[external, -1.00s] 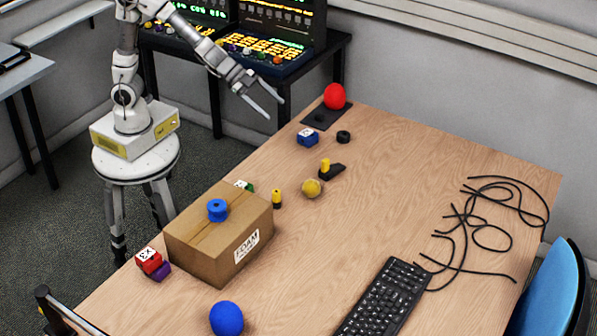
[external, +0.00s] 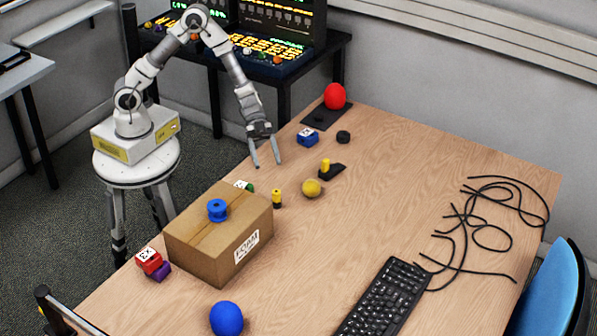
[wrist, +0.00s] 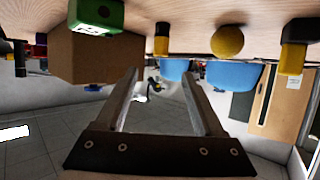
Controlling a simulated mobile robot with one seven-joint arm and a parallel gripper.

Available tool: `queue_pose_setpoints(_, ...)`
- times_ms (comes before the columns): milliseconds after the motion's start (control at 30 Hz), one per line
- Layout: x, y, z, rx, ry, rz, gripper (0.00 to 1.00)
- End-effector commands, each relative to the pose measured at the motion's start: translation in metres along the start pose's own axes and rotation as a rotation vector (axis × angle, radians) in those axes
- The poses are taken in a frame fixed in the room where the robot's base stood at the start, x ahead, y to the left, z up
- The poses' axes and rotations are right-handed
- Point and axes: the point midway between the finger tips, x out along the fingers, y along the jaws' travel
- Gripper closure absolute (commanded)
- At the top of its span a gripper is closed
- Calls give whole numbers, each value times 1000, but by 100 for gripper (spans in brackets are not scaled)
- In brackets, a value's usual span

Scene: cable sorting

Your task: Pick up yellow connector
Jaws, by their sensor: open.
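Two yellow-and-black pieces stand on the table, and I cannot tell which one the task means. One is a small upright yellow connector (external: 277,198) beside the box, also in the wrist view (wrist: 161,38). The other is a yellow piece (external: 325,166) on a flat black base, and it shows at the right of the wrist view (wrist: 293,52). My gripper (external: 267,164) is open and empty, fingers pointing down, above the table's left edge, behind the upright connector and apart from it. Its two fingers also show in the wrist view (wrist: 160,76).
A cardboard box (external: 203,248) with a blue spool (external: 217,210) on top stands close to the upright connector. A green block (external: 246,186) sits behind the box. A yellow ball (external: 312,188) and a blue block (external: 308,138) are nearby. The table's middle (external: 380,200) is clear.

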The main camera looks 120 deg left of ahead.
Motion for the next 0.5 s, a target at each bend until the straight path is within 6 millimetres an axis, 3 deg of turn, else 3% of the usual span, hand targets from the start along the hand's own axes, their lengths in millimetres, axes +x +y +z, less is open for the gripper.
queue_pose_setpoints(200, 50, 0, 4, 1, -1, 2, 30)
queue_pose_setpoints(500, 76, -1, 1, 0, -1, -2, 30)
